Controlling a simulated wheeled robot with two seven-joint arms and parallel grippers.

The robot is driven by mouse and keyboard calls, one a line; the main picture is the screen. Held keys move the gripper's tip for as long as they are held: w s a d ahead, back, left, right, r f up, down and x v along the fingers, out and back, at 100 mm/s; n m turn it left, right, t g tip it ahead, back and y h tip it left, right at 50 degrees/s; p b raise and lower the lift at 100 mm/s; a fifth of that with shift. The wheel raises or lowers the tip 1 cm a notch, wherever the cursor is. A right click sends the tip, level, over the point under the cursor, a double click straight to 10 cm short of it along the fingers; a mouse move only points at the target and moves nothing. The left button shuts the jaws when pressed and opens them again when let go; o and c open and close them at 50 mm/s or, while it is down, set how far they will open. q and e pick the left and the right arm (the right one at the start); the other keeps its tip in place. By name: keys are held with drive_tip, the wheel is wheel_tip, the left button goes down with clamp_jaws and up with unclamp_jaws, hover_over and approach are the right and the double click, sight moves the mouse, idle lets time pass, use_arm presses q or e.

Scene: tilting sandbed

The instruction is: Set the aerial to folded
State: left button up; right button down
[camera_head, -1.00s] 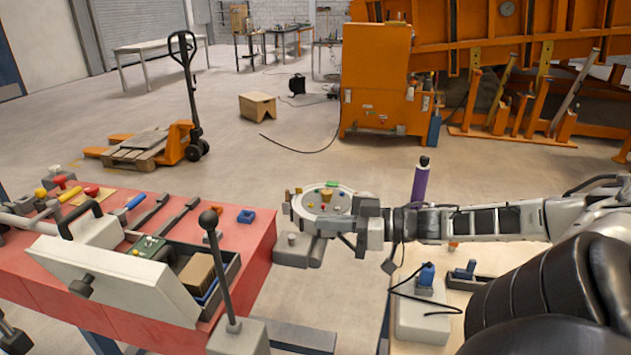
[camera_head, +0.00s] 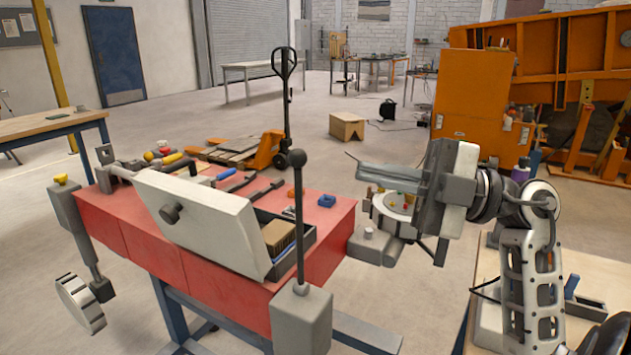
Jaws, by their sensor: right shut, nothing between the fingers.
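A dark upright rod with a ball tip (camera_head: 298,205) rises from a grey box (camera_head: 302,322) at the front of the red bench; it may be the aerial, but I cannot tell for sure. My right gripper (camera_head: 368,174) is shut and empty, its fingers pointing left. It is to the right of the rod, apart from it, and in front of the round tray of small parts (camera_head: 390,222), partly covering it. My left gripper is not in view.
The red bench (camera_head: 335,240) carries a tilted pale lid (camera_head: 200,222), an open grey box (camera_head: 312,238) and several tools. A grey post with a wheel (camera_head: 80,300) hangs at its left end. A wooden table stands at lower right.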

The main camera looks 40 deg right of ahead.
sight(305, 156)
drive_tip(key=p+x, duration=0.2)
drive_tip(key=x, duration=0.7)
drive_tip(key=shift+w+r, duration=0.1)
drive_tip(key=shift+r, duration=0.05)
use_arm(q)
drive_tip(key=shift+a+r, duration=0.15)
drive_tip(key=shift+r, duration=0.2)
use_arm(e)
drive_tip(key=shift+w+d+f, duration=0.45)
drive_tip(key=shift+w+d, duration=0.15)
drive_tip(key=shift+d, duration=0.05)
drive_tip(key=shift+w+d+f, duration=0.5)
drive_tip(key=shift+w+d, duration=0.1)
